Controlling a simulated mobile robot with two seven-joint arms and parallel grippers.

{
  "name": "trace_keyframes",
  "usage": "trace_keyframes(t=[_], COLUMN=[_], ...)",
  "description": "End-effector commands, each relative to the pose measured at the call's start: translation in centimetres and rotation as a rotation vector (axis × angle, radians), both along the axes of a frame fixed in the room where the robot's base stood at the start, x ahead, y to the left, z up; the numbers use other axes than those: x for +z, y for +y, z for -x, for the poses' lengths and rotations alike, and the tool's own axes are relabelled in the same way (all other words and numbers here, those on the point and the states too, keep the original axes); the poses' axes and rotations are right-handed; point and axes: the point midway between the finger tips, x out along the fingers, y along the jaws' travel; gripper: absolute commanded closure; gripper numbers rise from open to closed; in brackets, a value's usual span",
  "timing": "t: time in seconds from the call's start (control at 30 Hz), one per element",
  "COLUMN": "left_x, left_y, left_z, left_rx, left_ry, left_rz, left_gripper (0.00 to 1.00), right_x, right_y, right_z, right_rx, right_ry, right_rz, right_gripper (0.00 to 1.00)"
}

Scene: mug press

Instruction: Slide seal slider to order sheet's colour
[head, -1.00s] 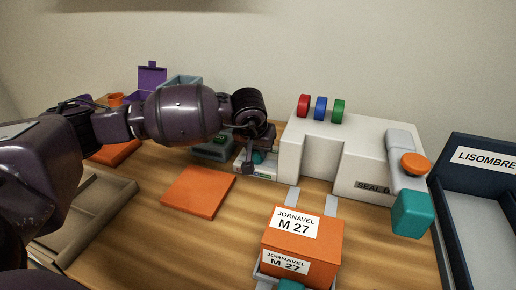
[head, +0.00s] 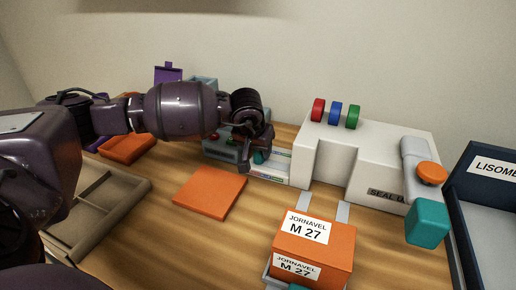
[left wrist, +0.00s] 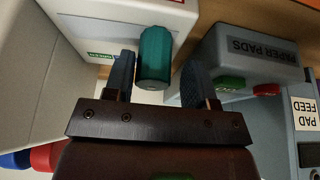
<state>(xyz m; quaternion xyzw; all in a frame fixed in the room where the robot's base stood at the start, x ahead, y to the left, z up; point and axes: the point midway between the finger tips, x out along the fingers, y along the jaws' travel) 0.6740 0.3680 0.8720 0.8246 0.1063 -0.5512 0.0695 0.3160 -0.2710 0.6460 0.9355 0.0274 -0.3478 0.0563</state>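The seal slider's teal knob (head: 261,157) stands on a white base with small coloured labels (head: 268,176), left of the white press. The left wrist view shows the knob (left wrist: 155,55) upright between the two fingers of my left gripper (left wrist: 158,82). The fingers are open; the left finger is close against the knob, with a small gap at the right one. Green and red labels (left wrist: 107,57) show beside the knob. In the head view my left gripper (head: 254,155) partly hides the slider. An orange box (head: 313,245) reads "JORNAVEL M 27". I cannot single out an order sheet. My right gripper is out of view.
The white press (head: 375,150) carries red, blue and green wheels on top and an orange button (head: 431,173). The grey paper pads unit (left wrist: 250,60) is close to the right finger. An orange pad (head: 210,192) lies on the table. A dark tray (head: 465,220) is at the right.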

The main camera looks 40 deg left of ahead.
Motion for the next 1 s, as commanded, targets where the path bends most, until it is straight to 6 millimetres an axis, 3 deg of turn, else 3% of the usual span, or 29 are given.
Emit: trace_keyframes(t=[0.27, 0.7, 1.0], left_x=[0.8, 7.8, 10.0], left_y=[-0.1, -0.8, -1.0], left_z=[0.2, 2.9, 3.9], left_rx=[-0.001, -0.001, 0.001], left_ry=[-0.004, -0.008, -0.002], left_rz=[0.002, 0.0, 0.001], left_gripper=[0.49, 0.49, 0.49], right_x=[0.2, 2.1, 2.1], right_y=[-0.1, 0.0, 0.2], right_z=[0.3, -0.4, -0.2], right_rx=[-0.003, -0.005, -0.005], right_ry=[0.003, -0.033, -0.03], right_rz=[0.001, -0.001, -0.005], right_gripper=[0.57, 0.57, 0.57])
